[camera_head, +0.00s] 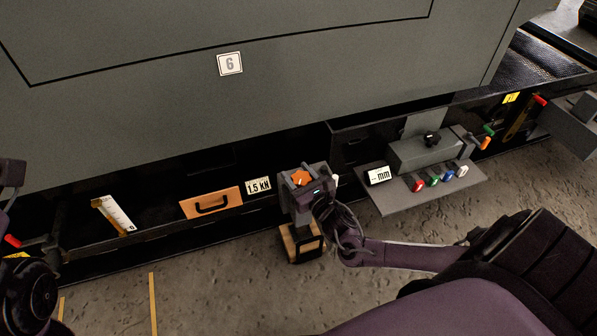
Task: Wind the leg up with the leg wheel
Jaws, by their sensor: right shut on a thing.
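The leg wheel (300,177) is a small orange wheel at the top of a grey leg housing on the enclosure's lower front edge. Below it the leg ends in a wood-coloured block with a dark frame (304,245), low by the floor. My right gripper (311,189) is at the wheel, coming from the right, and is shut on it; its fingertips are hard to make out against the grey housing. Parts of my left arm show at the left edge, but the left gripper does not show.
The large grey enclosure with label 6 (230,64) fills the back. Left of the leg are a 1.5 KN label (258,186), an orange drawer (211,202) and a white scale (116,214). Right is a grey shelf (400,204) with coloured knobs and an mm display (379,175).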

